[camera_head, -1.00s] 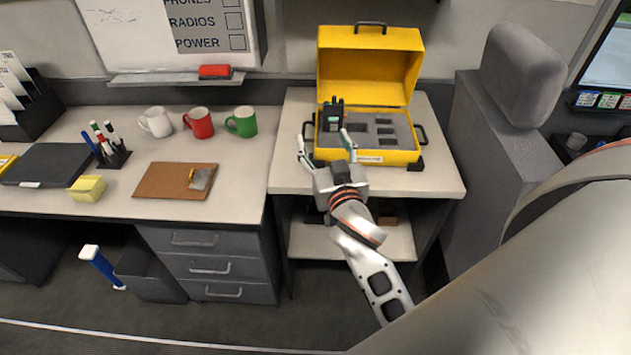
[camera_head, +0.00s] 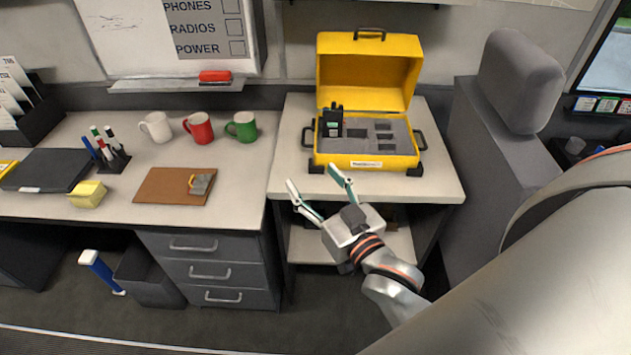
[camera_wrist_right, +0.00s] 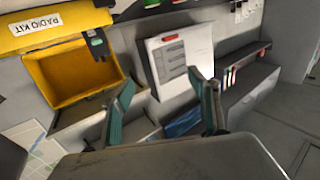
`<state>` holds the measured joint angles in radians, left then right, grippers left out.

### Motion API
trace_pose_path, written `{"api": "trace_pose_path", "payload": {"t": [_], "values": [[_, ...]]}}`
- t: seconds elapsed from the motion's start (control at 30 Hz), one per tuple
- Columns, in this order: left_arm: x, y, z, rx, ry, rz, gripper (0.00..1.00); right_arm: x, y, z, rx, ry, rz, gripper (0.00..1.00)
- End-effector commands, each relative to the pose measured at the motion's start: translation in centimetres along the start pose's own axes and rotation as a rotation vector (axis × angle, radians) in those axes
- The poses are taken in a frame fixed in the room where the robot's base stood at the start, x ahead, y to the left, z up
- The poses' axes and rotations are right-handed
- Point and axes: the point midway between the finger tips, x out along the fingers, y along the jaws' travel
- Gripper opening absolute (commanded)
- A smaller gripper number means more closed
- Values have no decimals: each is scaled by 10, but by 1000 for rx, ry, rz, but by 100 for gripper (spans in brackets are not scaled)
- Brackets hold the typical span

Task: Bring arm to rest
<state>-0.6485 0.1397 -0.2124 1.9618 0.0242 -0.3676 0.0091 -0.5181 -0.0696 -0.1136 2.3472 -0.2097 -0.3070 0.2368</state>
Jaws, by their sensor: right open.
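My right gripper (camera_head: 315,187) is open and empty in the head view, in front of the small desk's front edge and below the yellow case. In the right wrist view its two fingers (camera_wrist_right: 162,105) stand apart with nothing between them. The yellow case (camera_head: 362,160) is open on the small desk (camera_head: 440,182), its lid (camera_head: 366,75) upright. A black radio (camera_head: 332,120) stands in the left part of its grey foam. The case also shows in the right wrist view (camera_wrist_right: 45,75). My left gripper is not in view.
A long desk (camera_head: 110,225) at left holds white (camera_head: 156,127), red (camera_head: 199,127) and green (camera_head: 242,126) mugs and a clipboard (camera_head: 160,188). A grey seat (camera_head: 510,150) stands to the right. A bin (camera_head: 150,275) is on the floor. Floor in front of the drawers looks clear.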

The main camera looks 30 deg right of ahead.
Motion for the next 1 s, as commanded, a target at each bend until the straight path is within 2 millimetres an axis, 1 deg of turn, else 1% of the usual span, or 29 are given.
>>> {"api": "trace_pose_path", "payload": {"t": [0.3,0.37,0.43,0.47,0.57,0.6,0.67,0.7,0.77,0.8,0.9,1.0], "values": [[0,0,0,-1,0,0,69,0,0,1,-1,-3,0,61],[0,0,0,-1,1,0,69,0,-1,8,-5,-15,-5,61],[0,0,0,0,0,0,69,-2,-5,26,-16,-50,-18,61],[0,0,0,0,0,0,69,-3,-7,38,-25,-72,-27,61],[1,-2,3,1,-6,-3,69,-14,-16,92,-60,-174,-67,61],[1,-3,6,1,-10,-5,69,-21,-19,118,-75,-221,-86,61],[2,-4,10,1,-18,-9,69,-34,-24,157,-101,-295,-117,61],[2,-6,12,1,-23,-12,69,-44,-26,181,-119,-342,-136,61],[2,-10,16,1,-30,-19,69,-61,-28,216,-143,-410,-163,61],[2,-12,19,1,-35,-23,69,-72,-28,236,-157,-452,-180,61],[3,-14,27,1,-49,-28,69,-97,-28,277,-186,-535,-214,61],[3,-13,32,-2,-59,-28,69,-116,-27,303,-206,-589,-237,61]]}}
